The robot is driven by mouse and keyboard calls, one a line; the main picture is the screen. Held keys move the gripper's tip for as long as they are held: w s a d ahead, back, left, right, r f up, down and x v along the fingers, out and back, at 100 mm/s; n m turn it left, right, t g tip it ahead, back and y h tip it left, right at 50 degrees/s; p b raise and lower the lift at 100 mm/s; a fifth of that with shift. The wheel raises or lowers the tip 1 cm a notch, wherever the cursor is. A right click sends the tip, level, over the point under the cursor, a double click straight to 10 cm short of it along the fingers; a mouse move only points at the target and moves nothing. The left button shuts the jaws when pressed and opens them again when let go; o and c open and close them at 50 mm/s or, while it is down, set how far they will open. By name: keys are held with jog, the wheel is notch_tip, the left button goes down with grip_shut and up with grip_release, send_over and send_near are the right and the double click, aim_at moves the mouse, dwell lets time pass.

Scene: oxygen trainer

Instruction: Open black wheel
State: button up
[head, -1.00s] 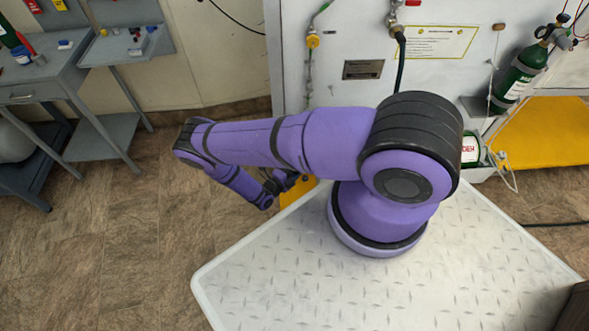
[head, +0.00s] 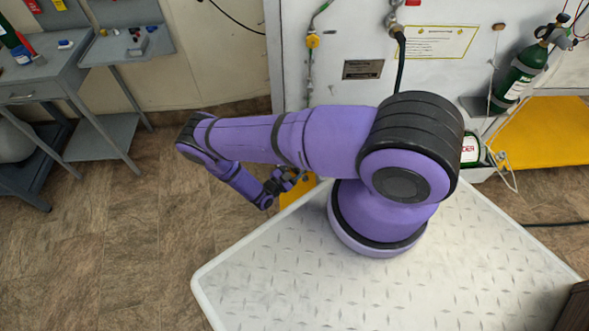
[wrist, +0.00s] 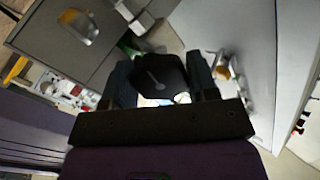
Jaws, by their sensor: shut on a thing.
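The black wheel (wrist: 160,72) shows in the wrist view as a dark, many-sided knob with a light mark on its face. It sits between the two dark fingers of my gripper (wrist: 162,78), which is shut on it, one finger on each side. In the head view my gripper (head: 290,181) is a small dark shape beside the trainer's front, partly behind my purple arm. I cannot make out the black wheel in the head view. What lies behind the wheel is mostly hidden by the gripper in the wrist view.
The white trainer panel (head: 352,92) stands in front, with a hose and a yellow-handled valve (head: 313,41). A green cylinder (head: 515,80) is at the right. A grey workbench (head: 40,84) is at the left. Brown floor (head: 110,240) is clear at the lower left.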

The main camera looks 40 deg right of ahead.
jog(key=shift+n, duration=1.1)
jog(key=o, duration=0.9)
jog(key=a, duration=0.3)
jog(key=s+a, duration=0.1)
jog(key=a, duration=0.6)
jog(key=shift+s+a, duration=0.25)
jog(key=shift+a, duration=0.1)
